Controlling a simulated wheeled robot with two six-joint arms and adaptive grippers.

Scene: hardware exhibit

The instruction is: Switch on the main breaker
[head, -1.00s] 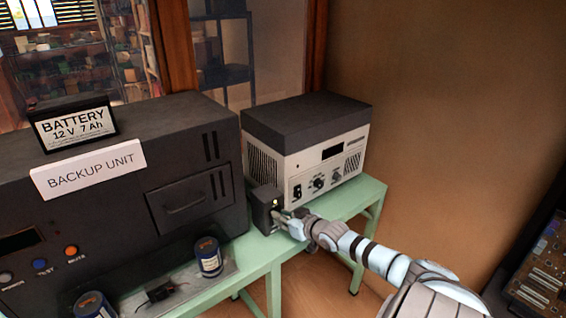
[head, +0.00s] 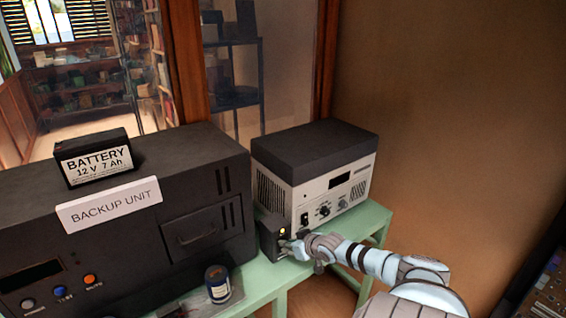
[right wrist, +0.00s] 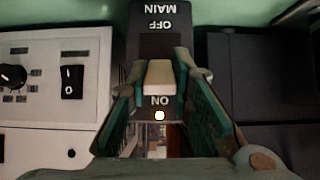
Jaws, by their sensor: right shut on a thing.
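The main breaker is a small dark box (head: 268,238) on the green table, between the backup unit and the grey-white power unit. In the right wrist view its face (right wrist: 160,45) reads MAIN, OFF and ON upside down. Its beige toggle (right wrist: 159,76) sits beside the ON label, away from OFF. My left gripper is out of view.
The black backup unit (head: 120,235) with a battery (head: 93,158) on top stands left. The power unit (head: 312,180) stands behind the breaker. A circuit board (head: 545,285) is at far right.

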